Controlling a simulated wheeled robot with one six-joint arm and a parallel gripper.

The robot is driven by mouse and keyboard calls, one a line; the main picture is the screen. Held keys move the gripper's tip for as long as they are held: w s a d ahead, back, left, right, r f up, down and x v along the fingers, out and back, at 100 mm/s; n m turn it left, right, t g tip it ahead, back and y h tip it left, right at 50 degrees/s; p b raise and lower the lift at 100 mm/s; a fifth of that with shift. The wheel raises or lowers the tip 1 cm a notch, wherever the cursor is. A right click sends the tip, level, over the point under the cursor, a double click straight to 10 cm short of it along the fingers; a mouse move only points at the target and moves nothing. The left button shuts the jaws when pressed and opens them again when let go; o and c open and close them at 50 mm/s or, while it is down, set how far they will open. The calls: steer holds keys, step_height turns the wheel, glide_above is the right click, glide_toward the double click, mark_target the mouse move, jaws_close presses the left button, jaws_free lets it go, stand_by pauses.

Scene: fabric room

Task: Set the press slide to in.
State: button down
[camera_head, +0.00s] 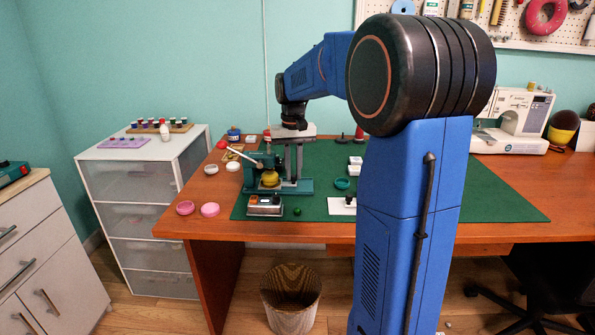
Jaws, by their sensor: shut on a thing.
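The green press (267,160) stands at the left end of the green mat, with a pale lever sticking out to its upper left and a yellow round part low at its front. Its flat green base reaches right under my gripper. My gripper (293,177) points straight down at the right side of the press, fingers close above the base. It is shut on a small part there, which I take to be the press slide; the fingers hide most of it. How far in or out the slide sits cannot be told.
A silver box (265,207) stands just in front of the press. Pink round lids (210,210) lie to the left, and a white card with a black knob (343,204) to the right. My arm hides the table's middle. The mat (500,205) is clear at the right.

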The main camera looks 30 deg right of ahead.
steer(key=shift+w+a, duration=0.1)
steer(key=c, duration=1.7)
jaws_free()
steer(key=shift+a, duration=0.1)
steer(key=shift+o, duration=0.2)
step_height(320, 180, up, 17)
steer(key=shift+r, duration=0.2)
steer(key=s+a+f+n+t, duration=0.1)
steer(key=s+a+f, duration=0.3)
steer(key=s+f, duration=0.3)
steer(key=s+a+f+n+t, duration=0.2)
steer(key=s+a+f, duration=0.3)
steer(key=s, duration=0.9)
steer(key=s+a+f+n+t, duration=0.1)
steer(key=s+a+f, duration=0.4)
steer(key=s+f, duration=0.5)
steer(key=shift+s+a+f+n+t, duration=0.3)
steer(key=shift+f+t, duration=0.1)
steer(key=shift+f, duration=0.15)
